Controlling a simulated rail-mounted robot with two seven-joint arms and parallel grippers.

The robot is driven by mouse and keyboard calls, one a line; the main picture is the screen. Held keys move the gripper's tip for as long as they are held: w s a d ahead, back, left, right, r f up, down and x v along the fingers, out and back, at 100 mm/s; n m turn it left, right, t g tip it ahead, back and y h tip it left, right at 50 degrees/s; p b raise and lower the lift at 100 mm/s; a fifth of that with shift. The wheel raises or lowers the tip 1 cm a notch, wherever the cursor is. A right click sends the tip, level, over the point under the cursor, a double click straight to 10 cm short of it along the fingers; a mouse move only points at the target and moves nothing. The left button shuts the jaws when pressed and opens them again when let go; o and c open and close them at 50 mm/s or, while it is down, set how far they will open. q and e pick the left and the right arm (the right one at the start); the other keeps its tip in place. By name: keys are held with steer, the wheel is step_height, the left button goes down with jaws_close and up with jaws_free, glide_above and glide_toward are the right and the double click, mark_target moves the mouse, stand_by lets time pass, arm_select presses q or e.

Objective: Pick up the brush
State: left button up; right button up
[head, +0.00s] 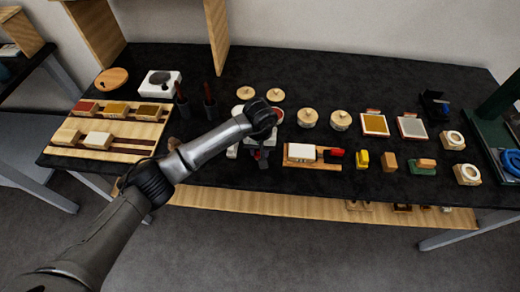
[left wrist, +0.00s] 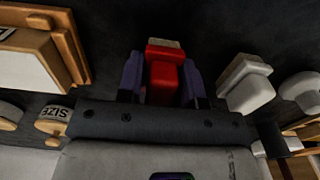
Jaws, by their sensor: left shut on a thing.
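The brush (left wrist: 165,75) looks like a red block-like piece with a pale beige end in the left wrist view. My left gripper (left wrist: 162,80) has its two dark purple fingers shut on its sides. In the head view my left gripper (head: 262,158) points down near the table's front middle, and a little red shows between its fingers. My arm hides much of the brush there. I cannot tell whether it touches the table. My right gripper is not in view.
The wooden tray with a white block (head: 288,160) is close right of the gripper; it also shows in the left wrist view (left wrist: 72,45). White blocks (left wrist: 246,85) stand on the other side. Round lidded pots (head: 308,118) stand behind. The black table (head: 230,185) is crowded.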

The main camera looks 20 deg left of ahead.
arm_select(q)
step_height(320, 180, up, 4)
steer(key=shift+w+f, duration=0.1)
steer(key=s+d+r+p, duration=0.1)
steer(key=s+d+r, duration=0.2)
steer(key=d+r, duration=0.4)
steer(key=shift+d, duration=2.15)
steer(key=o, duration=0.3)
steer(key=shift+c, duration=1)
